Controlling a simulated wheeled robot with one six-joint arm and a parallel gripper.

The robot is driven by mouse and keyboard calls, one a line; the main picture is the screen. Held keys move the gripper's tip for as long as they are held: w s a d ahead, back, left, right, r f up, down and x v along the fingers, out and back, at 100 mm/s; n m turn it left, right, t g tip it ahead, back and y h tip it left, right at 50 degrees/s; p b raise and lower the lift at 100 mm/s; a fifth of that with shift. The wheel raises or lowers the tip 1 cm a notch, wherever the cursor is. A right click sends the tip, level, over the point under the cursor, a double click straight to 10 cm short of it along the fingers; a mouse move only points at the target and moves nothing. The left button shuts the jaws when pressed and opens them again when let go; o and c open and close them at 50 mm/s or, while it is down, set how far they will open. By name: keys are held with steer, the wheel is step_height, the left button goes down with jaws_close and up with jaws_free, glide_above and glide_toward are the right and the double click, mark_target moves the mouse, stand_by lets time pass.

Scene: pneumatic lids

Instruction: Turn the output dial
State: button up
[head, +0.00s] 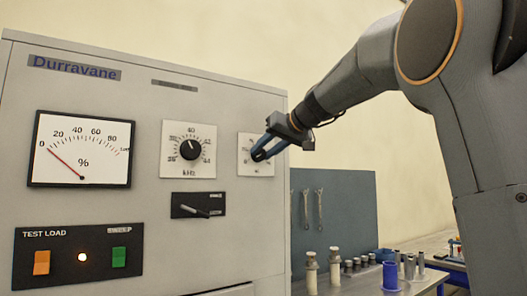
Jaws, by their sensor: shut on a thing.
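The right dial (245,168) is a white square plate on the grey cabinet front; its knob and most of its markings are hidden behind my gripper (259,154). My gripper comes in from the right, its blue fingers shut on this dial's knob. The percent meter (82,150) at the left has a red needle that starts near 0 and slants down to the right. The kHz dial (189,150), with a black knob, sits between the meter and my gripper, untouched.
A black lever switch (198,205) sits below the kHz dial. The test load panel (78,256) has orange and green buttons and a lit lamp (82,257). Behind, right of the cabinet, a bench holds a blue cup (390,276) and several metal cylinders; wrenches hang on a board (350,215).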

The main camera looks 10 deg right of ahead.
steer(key=shift+f+m+b, duration=0.1)
steer(key=shift+m+b, duration=0.2)
steer(key=shift+b, duration=0.1)
steer(key=m+y+b, duration=0.2)
steer(key=shift+w+d+f+m+b, duration=0.15)
steer(key=shift+d+m+b, duration=0.15)
steer(key=shift+m, duration=0.1)
steer(key=m+y+b, duration=0.1)
steer(key=m+b, duration=0.1)
steer(key=m+y+b, duration=0.1)
steer(key=m, duration=0.1)
steer(key=shift+d+f+y+b, duration=0.1)
steer(key=shift+f+y+b, duration=0.15)
steer(key=shift+y+b, duration=0.1)
steer(key=m+b, duration=0.1)
steer(key=m+t+y+b, duration=0.1)
steer(key=m+b, duration=0.1)
steer(key=m, duration=0.1)
steer(key=shift+f, duration=0.25)
steer(key=m+t+b, duration=0.1)
steer(key=m+b, duration=0.1)
steer(key=m+t+y+b, duration=0.1)
steer(key=m+b, duration=0.1)
steer(key=shift+f+m, duration=0.15)
steer(key=shift+m, duration=0.25)
steer(key=o, duration=1)
